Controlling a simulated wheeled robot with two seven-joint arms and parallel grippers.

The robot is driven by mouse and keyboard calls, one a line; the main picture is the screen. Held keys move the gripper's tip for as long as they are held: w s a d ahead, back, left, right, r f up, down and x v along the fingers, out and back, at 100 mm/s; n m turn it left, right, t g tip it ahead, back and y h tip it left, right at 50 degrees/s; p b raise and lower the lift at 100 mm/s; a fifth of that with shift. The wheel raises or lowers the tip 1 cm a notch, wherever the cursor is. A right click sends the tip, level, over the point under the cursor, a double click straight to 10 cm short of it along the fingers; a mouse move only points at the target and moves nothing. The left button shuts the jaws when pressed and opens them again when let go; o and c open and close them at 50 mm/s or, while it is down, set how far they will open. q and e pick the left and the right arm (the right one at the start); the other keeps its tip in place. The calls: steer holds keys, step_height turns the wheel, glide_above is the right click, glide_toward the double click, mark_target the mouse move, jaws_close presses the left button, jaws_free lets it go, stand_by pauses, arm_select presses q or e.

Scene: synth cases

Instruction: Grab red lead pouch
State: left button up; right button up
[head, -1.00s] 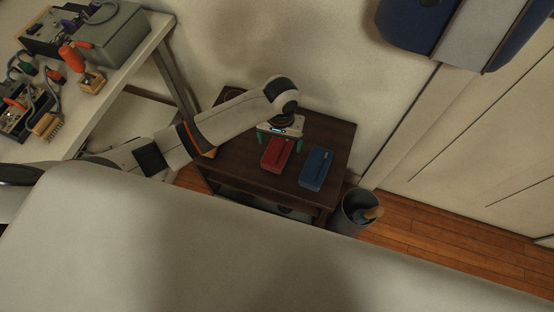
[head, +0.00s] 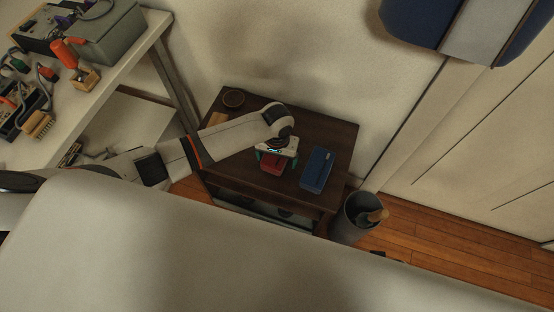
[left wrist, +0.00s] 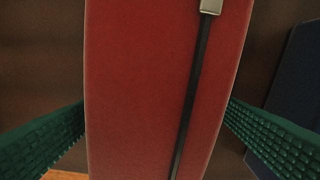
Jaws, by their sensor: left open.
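The red lead pouch (head: 272,167) lies on the dark wooden side table (head: 318,136), partly hidden under my left gripper in the head view. In the left wrist view the red pouch (left wrist: 150,90) fills the middle, with a dark zip line and a metal zip pull. My left gripper (head: 272,158) is open above the pouch. Its green ribbed fingers show on either side of the pouch in the left wrist view; I cannot tell whether they touch it. A blue pouch (head: 317,169) lies to the right of the red one. My right gripper is not in view.
A grey bin (head: 356,217) stands right of the table. A white workbench (head: 120,72) with tools is at the left. The table's right back part is clear.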

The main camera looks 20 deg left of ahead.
arm_select(q)
steer(key=shift+f, duration=0.1)
steer(key=c, duration=1.1)
steer(key=shift+o, duration=0.2)
